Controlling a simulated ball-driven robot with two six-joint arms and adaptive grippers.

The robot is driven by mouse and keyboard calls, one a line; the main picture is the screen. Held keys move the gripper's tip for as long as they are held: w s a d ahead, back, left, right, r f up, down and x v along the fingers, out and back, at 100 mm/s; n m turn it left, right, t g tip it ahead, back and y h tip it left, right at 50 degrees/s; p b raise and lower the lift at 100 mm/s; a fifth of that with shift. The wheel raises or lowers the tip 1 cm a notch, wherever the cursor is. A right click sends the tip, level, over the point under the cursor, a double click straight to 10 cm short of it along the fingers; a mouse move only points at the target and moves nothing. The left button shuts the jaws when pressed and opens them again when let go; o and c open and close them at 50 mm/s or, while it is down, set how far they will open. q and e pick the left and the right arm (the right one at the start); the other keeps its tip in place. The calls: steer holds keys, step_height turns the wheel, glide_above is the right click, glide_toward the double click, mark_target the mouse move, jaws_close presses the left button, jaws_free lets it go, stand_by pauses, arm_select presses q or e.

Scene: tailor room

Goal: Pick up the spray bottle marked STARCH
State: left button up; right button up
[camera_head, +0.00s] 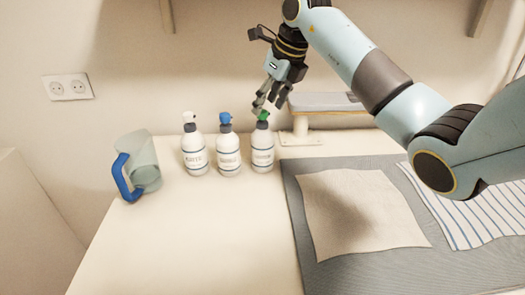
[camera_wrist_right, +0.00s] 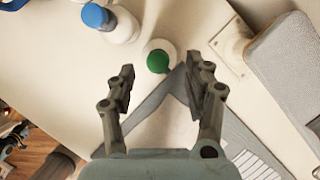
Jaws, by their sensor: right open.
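Three white spray bottles with dark bands and labels stand in a row on the table. The left one has a white head (camera_head: 194,152), the middle one a blue head (camera_head: 228,157), the right one a green head (camera_head: 263,154). The label words are too small to read surely. My right gripper (camera_head: 268,103) is open, pointing down just above the green-headed bottle. In the right wrist view its fingers (camera_wrist_right: 160,72) are spread, with the green-headed bottle (camera_wrist_right: 158,61) beyond and between the tips. The blue-headed bottle (camera_wrist_right: 112,22) is at upper left there. My left gripper is out of view.
A clear jug with a blue handle (camera_head: 140,168) stands at the table's left. A small padded ironing board on a stand (camera_head: 302,132) is close right of the green-headed bottle. A grey mat (camera_head: 300,215) with cloths covers the right. The front left table is clear.

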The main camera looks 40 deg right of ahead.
mark_target(263, 111)
steer(key=x, duration=0.4)
steer(key=shift+a+f+p, duration=0.15)
steer(key=shift+p, duration=0.25)
jaws_close()
